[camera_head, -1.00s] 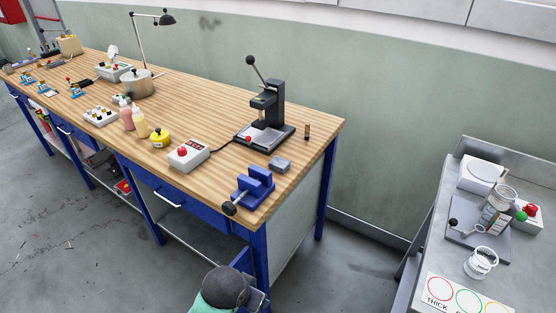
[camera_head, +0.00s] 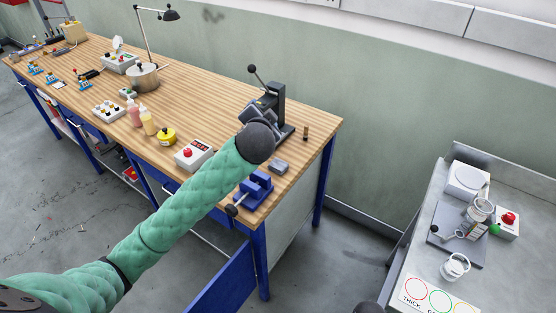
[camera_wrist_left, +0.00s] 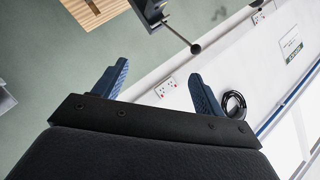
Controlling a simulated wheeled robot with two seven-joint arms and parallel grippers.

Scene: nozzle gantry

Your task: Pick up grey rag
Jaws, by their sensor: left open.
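A small flat grey thing (camera_head: 280,167) lies on the wooden bench near its right end, between the press and the blue vise. It looks like the folded grey rag, but it is too small to be sure. My left arm reaches over the bench in the head view. Its gripper (camera_head: 260,112) is in front of the press, up and left of the grey thing, partly hidden by my wrist. In the left wrist view, the two blue fingers of this gripper (camera_wrist_left: 158,82) stand apart with nothing between them. The rag does not show there.
The black press (camera_head: 278,105) stands just behind my left gripper. The blue vise (camera_head: 257,187) and a white box with a red button (camera_head: 194,154) are close by. A blue panel (camera_head: 225,280) stands below the bench. A grey side table (camera_head: 432,265) is at the right.

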